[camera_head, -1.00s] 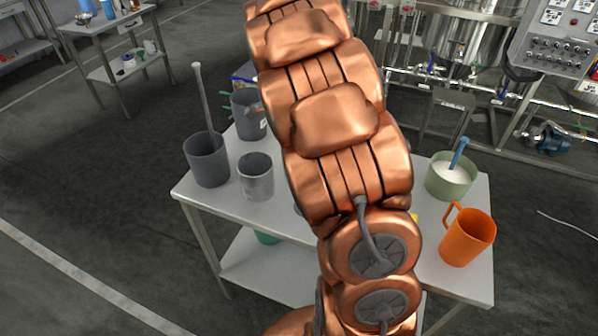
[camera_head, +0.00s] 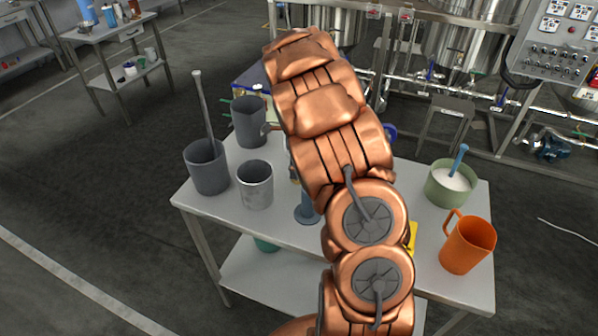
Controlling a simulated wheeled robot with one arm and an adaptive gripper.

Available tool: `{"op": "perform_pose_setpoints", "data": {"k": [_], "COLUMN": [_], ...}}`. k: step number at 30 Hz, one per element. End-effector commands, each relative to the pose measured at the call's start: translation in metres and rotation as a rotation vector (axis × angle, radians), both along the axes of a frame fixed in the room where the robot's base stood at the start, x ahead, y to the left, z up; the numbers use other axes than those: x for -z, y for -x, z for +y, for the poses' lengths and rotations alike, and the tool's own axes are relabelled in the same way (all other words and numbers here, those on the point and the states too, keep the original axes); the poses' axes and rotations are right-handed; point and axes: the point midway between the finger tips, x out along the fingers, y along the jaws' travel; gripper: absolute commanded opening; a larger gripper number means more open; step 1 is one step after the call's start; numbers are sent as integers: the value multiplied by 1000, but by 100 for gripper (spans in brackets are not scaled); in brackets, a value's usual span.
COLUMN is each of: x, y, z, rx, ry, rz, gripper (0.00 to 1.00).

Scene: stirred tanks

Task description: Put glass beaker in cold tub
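I cannot make out a glass beaker; my copper-coloured arm covers the middle of the table, and a beaker may be hidden there. No tub is marked as cold. A pale green tub (camera_head: 437,188) with white contents and a blue handle sticking up stands at the table's right; I cannot tell if it is the cold tub. A dark grey tub (camera_head: 207,170) with a long grey rod leaning in it stands at the left front corner. My gripper does not show; the arm reaches away over the table and hides its end.
On the table (camera_head: 285,232) stand a grey metal cup (camera_head: 255,187), a dark grey jug (camera_head: 249,122), an orange jug (camera_head: 466,246) and a blue-grey round base (camera_head: 307,214) beside my arm. Steel tanks and pipes stand behind.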

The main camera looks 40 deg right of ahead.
Motion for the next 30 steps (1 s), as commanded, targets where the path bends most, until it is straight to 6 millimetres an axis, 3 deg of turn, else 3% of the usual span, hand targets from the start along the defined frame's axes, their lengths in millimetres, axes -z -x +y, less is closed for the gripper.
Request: {"op": "perform_pose_setpoints", "data": {"k": [9, 16, 30], "x": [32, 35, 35], "y": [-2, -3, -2], "z": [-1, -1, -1], "rx": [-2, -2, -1], "ry": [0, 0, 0], "rz": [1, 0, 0], "gripper": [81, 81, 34]}}
